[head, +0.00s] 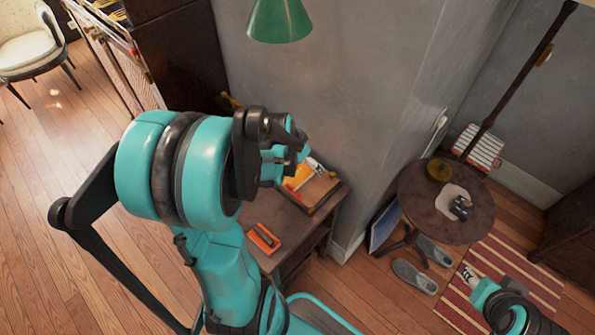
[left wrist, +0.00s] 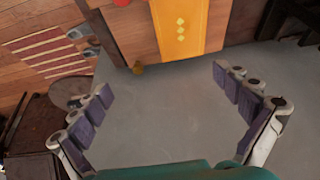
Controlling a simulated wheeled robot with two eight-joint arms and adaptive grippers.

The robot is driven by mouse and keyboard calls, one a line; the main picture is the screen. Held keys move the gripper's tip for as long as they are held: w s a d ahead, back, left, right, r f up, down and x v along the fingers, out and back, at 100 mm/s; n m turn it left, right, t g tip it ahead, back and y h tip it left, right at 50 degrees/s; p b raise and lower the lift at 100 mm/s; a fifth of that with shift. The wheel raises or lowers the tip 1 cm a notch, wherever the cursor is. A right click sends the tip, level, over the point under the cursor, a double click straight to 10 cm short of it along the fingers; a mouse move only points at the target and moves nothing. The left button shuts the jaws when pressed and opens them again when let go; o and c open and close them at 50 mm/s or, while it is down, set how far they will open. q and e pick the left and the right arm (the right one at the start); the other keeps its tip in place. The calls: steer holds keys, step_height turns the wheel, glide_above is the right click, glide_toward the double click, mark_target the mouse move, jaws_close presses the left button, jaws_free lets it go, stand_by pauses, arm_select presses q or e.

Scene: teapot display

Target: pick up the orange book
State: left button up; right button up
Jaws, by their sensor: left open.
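An orange-yellow book-like thing (head: 298,178) lies on a brown wooden tray or box on the dark side table, partly hidden by my left gripper (head: 290,152). In the left wrist view a flat orange thing with yellow diamonds (left wrist: 180,28) shows at the top, cut off by the edge; it looks like the same book. My left gripper, also in the left wrist view (left wrist: 163,82), has its fingers wide apart with nothing between them. The book lies beyond the fingertips, apart from them. My right gripper (head: 469,276) shows small at the lower right; its fingers are unclear.
A small orange tray-like thing with a dark item (head: 263,239) lies on the dark side table (head: 290,228). A grey wall (head: 330,80) rises behind it, with a green lamp shade (head: 279,20) above. A round table (head: 415,195) and shoes (head: 414,276) are to the right.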

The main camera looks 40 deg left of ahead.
arm_select(q)
glide_toward(297, 171)
steer(key=shift+w+d+f, duration=0.15)
steer(key=shift+w+f, duration=0.05)
steer(key=shift+w, duration=0.4)
steer(key=b+x, duration=0.1)
steer(key=x, duration=0.1)
steer(key=b+x, duration=0.1)
steer(key=x, duration=0.2)
steer(key=s+b+x, duration=0.1)
steer(key=x, duration=0.2)
steer(key=shift+f, duration=0.2)
steer(key=shift+r, duration=0.15)
steer(key=shift+c, duration=0.6)
steer(key=c, duration=1.2)
